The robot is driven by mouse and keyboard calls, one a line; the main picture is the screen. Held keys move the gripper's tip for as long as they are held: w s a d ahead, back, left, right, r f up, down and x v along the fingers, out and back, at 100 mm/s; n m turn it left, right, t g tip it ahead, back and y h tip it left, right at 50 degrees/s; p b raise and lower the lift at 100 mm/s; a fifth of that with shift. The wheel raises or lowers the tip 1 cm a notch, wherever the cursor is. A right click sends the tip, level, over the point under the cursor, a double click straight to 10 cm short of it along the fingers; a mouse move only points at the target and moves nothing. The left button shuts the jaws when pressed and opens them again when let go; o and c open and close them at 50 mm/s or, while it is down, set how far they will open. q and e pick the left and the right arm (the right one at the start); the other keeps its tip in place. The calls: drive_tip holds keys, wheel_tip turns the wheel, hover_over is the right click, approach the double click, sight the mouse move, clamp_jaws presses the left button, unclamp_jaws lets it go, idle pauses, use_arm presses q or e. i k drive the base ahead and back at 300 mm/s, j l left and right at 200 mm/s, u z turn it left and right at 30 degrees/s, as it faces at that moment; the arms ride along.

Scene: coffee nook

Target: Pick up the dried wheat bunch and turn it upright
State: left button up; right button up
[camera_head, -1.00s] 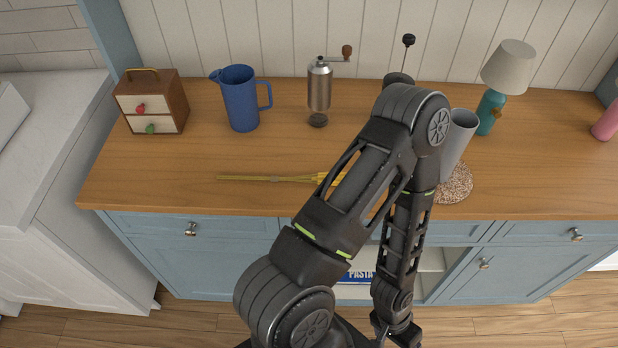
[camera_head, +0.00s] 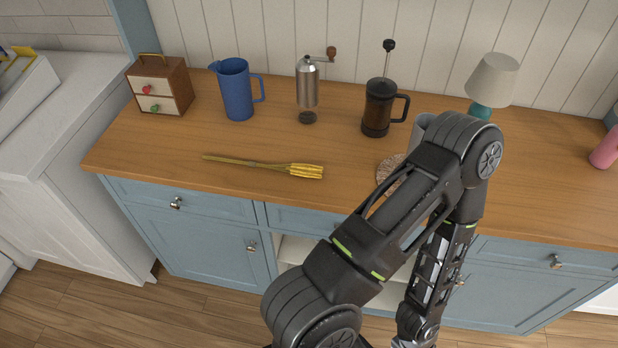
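The dried wheat bunch (camera_head: 300,170) lies flat on the wooden countertop (camera_head: 150,165), near its front edge. Its thin stems point left and its yellow heads point right. It is fully in sight, with nothing touching it. One of my arms rises from the bottom right of the picture, bends at the elbow and hangs down in front of the cabinet. Its gripper is beyond the bottom edge, so its fingers cannot be seen. My other gripper is out of the picture.
Behind the wheat stand a small drawer box (camera_head: 178,88), a blue pitcher (camera_head: 237,92), a metal grinder (camera_head: 307,88) and a French press (camera_head: 380,105). My arm partly hides a grey cup (camera_head: 421,128) and a round speckled mat (camera_head: 386,169). A lamp (camera_head: 493,80) stands at right.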

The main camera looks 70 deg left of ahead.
sight(303, 169)
drive_tip(key=u, duration=2.5)
